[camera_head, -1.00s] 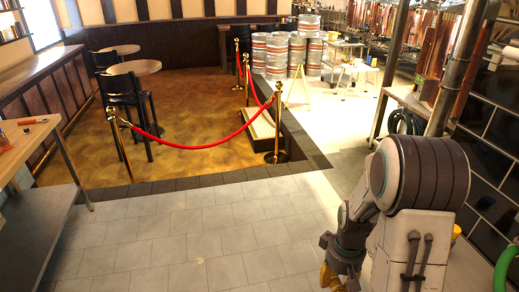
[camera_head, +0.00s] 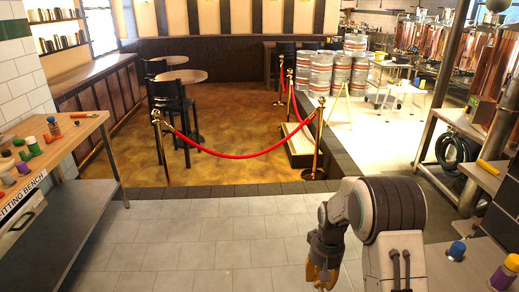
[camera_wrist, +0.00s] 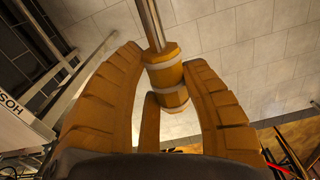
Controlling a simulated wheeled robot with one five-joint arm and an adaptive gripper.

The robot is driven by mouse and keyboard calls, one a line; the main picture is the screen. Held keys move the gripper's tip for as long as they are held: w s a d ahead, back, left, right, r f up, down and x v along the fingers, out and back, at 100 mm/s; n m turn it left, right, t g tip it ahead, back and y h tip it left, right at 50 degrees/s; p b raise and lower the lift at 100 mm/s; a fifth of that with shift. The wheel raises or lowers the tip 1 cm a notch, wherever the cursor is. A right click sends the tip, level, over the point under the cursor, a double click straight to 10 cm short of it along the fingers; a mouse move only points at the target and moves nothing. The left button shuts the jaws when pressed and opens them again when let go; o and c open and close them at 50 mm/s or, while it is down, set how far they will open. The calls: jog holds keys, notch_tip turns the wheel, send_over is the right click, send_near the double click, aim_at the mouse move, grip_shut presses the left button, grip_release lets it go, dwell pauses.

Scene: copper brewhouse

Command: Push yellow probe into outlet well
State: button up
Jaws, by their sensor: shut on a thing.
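My gripper (camera_wrist: 165,95) is shut on the yellow probe (camera_wrist: 163,68) in the wrist view. The probe has a thick yellow handle with pale bands, and a bare metal rod runs from it toward the top of the picture. In the head view my gripper (camera_head: 323,274) hangs low at the bottom, pointing down above the tiled floor, and the probe is hard to make out there. I cannot pick out the outlet well in either view.
A wooden fitting bench (camera_head: 60,148) with several coloured pieces stands at left. At bottom right are a blue-topped piece (camera_head: 457,251) and a yellow-topped piece (camera_head: 513,262). A metal bench (camera_head: 470,180) stands at right. Red rope (camera_head: 240,154) crosses ahead. Grey tiles (camera_head: 200,235) are clear.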

jog(key=shift+f+b, duration=0.75)
jog(key=shift+f, duration=0.45)
